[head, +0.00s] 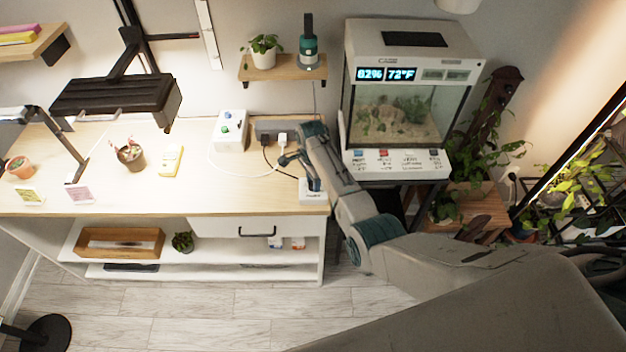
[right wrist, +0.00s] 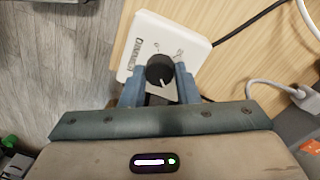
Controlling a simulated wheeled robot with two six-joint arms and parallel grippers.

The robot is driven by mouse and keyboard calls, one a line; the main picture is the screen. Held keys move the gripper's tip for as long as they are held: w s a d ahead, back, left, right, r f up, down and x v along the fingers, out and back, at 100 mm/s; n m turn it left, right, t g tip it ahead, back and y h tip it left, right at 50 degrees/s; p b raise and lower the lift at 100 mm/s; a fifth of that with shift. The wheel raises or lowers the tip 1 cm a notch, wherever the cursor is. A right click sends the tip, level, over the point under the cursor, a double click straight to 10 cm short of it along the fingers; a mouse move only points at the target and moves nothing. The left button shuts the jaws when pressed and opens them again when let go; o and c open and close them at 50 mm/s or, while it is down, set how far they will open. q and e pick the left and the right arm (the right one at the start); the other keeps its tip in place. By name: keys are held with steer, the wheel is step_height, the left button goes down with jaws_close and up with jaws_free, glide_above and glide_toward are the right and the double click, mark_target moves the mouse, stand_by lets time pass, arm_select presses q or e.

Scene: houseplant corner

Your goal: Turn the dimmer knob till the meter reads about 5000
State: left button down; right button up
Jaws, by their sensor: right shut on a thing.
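The dimmer is a white box (head: 312,197) at the right front edge of the wooden table, and it fills the upper middle of the right wrist view (right wrist: 140,45). Its round black knob (right wrist: 159,68) has a pale pointer line. My right gripper (right wrist: 160,84) is shut on the knob, one blue finger on each side; in the head view it (head: 313,184) points down at the box. A small yellow meter (head: 171,161) lies mid-table; its reading is too small to make out. My left gripper is not in view.
A black grow lamp (head: 118,97) hangs over the table. A potted plant (head: 130,154) stands left of the meter. A white box with coloured knobs (head: 230,131) and a power strip (head: 268,127) with cables are behind the dimmer. A terrarium (head: 400,105) stands right of the table.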

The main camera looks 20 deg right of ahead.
steer(key=o, duration=1)
steer(key=r+b, duration=0.1)
steer(key=r, duration=0.2)
steer(key=r+b, duration=0.1)
steer(key=r, duration=0.3)
steer(key=r+b, duration=0.1)
steer(key=r, duration=0.3)
steer(key=shift+w, duration=0.3)
